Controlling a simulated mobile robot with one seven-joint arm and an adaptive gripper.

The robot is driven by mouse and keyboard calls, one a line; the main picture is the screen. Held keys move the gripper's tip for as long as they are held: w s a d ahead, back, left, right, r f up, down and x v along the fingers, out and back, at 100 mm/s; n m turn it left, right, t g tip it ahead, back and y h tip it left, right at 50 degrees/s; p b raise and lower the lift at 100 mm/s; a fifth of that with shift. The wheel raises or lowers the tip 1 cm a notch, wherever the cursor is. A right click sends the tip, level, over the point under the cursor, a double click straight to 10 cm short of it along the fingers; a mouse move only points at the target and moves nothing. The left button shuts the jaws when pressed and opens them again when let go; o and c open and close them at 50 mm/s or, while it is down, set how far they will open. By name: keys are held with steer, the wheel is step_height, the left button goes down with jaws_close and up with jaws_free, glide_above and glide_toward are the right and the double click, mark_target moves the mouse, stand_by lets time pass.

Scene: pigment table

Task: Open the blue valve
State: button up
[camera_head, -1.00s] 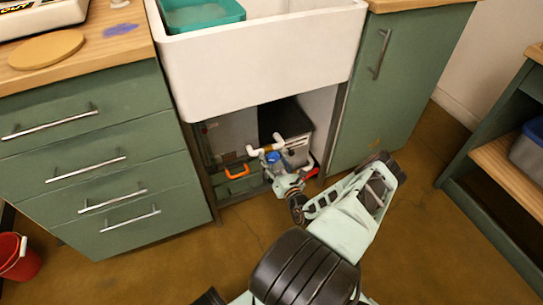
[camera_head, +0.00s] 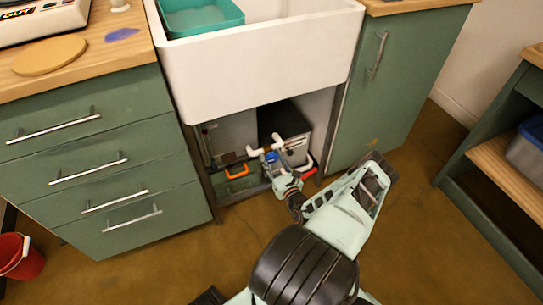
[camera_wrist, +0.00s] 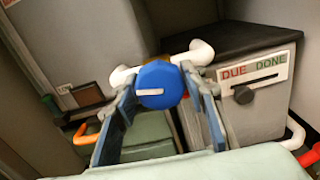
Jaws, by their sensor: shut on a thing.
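The blue valve (camera_wrist: 161,86) is a round-edged blue knob with a pale bar mark on its face, mounted on white pipework under the sink. In the wrist view it sits between the two fingers of my gripper (camera_wrist: 160,92), which is shut on it. The pale mark lies nearly level, tilted slightly. In the head view the valve (camera_head: 271,157) is a small blue spot just beyond my gripper (camera_head: 279,170), partly hidden by it. White pipe (camera_wrist: 197,50) shows behind the valve on both sides.
A grey box (camera_wrist: 245,100) labelled "DUE DONE" stands to the right behind. An orange handle (camera_wrist: 82,132) tops a green case at left. A red-ended white pipe (camera_wrist: 310,156) is at lower right. The white sink (camera_head: 262,75) overhangs the opening between green cabinets.

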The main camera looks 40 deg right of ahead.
mark_target(272, 153)
steer(key=shift+n, duration=1)
steer(key=o, duration=1.1)
steer(key=shift+r, duration=0.15)
step_height(272, 153, up, 10)
steer(key=shift+f, duration=0.15)
